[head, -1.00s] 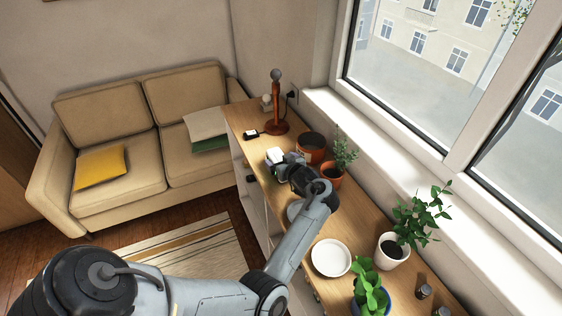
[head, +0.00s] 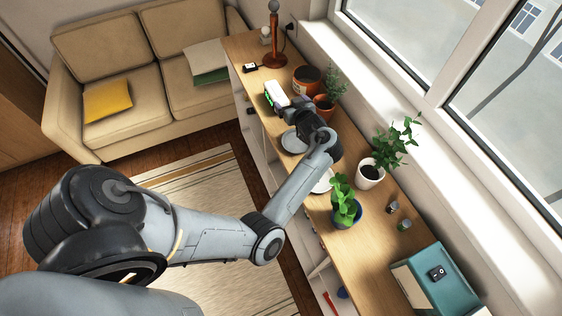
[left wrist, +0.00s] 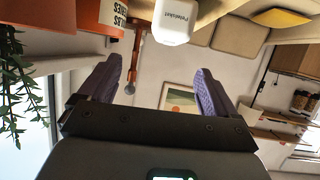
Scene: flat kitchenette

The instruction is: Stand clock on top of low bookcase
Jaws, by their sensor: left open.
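A small white clock (head: 276,96) with a green-lit face stands upright on the wooden top of the low bookcase (head: 368,262), near its far half. My left gripper (head: 288,107) is low over the top, right beside the clock. In the left wrist view the white clock (left wrist: 177,20) shows its lettered side, beyond the fingertips. My left gripper (left wrist: 157,82) is open there, with nothing visible between its fingers. I cannot tell if a finger touches the clock. My right gripper is out of view.
Terracotta pots (head: 306,80) stand close to the gripper's window side. A plate (head: 325,182) lies partly under my arm, near a blue-potted plant (head: 345,205). A teal box (head: 440,280) is at the near end.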

